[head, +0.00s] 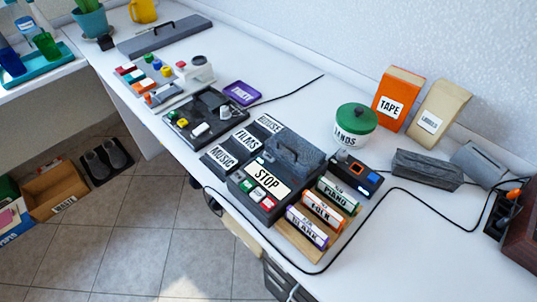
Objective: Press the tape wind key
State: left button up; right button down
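A dark grey tape machine (240,193) with a handled lid (298,150) stands near the front edge of the white desk. A white STOP label (266,178) lies across its top. In front of the label is a row of small keys, with a green key (247,185) at the left and a red key (267,205) at the right. Pale keys sit between them. The marks on the keys are too small to read, so I cannot tell which is the wind key. Neither of my grippers is in view.
Cassettes labelled PIANO, FOLK (323,212) and BLANK (306,227) lie right of the machine. Dark pads labelled MUSIC (222,153), FILMS and HOUSE lie left. A small dark device (356,172) and green tin (355,130) stand behind. A black cable (400,191) crosses the desk's right.

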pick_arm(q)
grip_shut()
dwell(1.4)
